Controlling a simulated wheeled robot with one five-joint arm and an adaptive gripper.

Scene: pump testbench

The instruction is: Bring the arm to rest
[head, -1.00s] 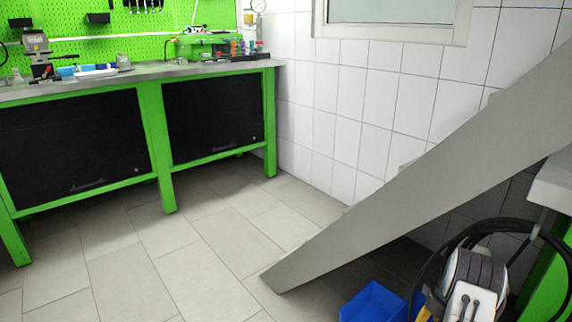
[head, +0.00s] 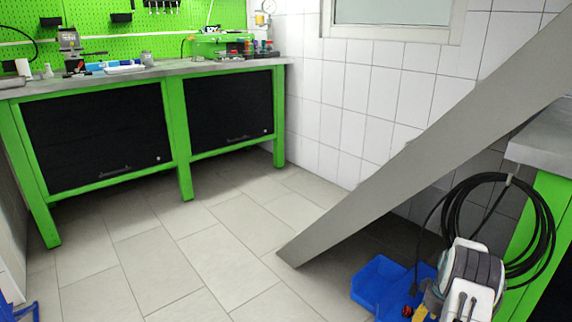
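A white and dark grey jointed part (head: 473,278) stands at the lower right of the head view. I see nothing clearly held. The rest of the arm is not clearly visible.
A grey slanted beam (head: 400,165) crosses the right half down to the floor. A blue bin (head: 378,287) and a coiled black hose (head: 545,225) are near the white part. A green workbench (head: 180,140) stands at the back left.

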